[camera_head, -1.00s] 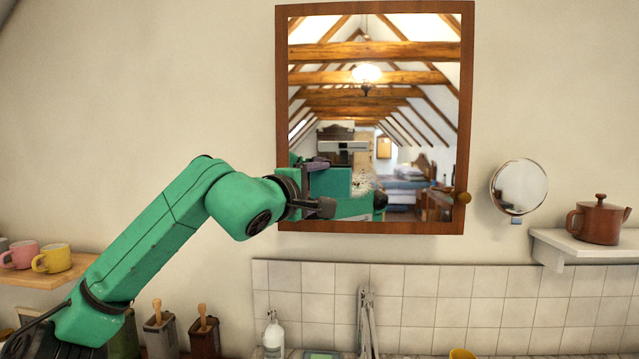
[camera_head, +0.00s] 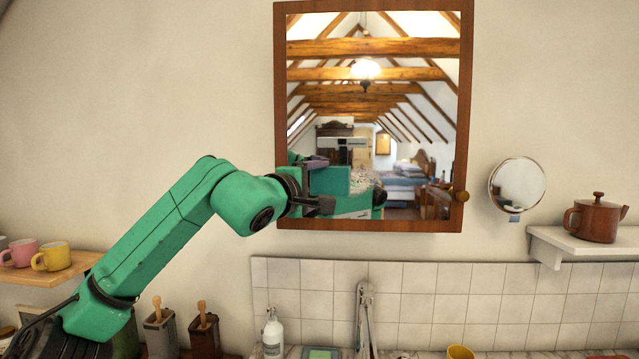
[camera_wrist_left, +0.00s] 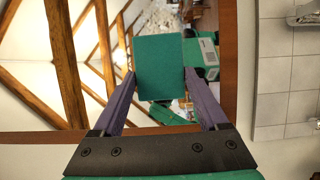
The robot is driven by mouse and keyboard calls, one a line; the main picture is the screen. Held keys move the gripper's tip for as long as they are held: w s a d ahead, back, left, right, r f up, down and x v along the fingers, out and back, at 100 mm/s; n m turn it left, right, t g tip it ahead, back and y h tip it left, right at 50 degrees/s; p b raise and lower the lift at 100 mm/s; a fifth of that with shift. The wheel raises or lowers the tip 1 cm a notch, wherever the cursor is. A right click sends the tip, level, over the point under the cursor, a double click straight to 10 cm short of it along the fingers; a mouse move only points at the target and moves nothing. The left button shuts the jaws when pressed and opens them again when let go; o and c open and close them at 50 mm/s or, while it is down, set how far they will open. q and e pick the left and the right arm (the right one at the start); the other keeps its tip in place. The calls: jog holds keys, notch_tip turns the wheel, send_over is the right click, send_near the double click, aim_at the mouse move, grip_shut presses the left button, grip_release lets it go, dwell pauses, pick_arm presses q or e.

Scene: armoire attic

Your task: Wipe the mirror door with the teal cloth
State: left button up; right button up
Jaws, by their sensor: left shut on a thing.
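The mirror door (camera_head: 373,110) hangs on the wall in a brown wooden frame, with a round knob at its lower right. My left gripper (camera_head: 322,185) is in front of its lower left part. In the left wrist view the gripper (camera_wrist_left: 158,85) is shut on the teal cloth (camera_wrist_left: 160,68), a flat square between the purple fingers. The cloth faces the glass; I cannot tell whether it touches. A pale speckled patch (camera_head: 361,182) shows on the mirror right of the gripper. The reflection of my green arm makes the cloth hard to pick out in the head view. My right gripper is out of view.
A round mirror (camera_head: 518,186) and a shelf with a brown teapot (camera_head: 596,218) are to the right. Below stand a white bottle (camera_head: 272,333) and a yellow cup (camera_head: 460,352) before tiles. Mugs (camera_head: 50,257) sit on a left shelf.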

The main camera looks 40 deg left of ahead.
pick_arm(q)
jog(key=shift+w+a, duration=0.4)
jog(key=shift+w, duration=0.15)
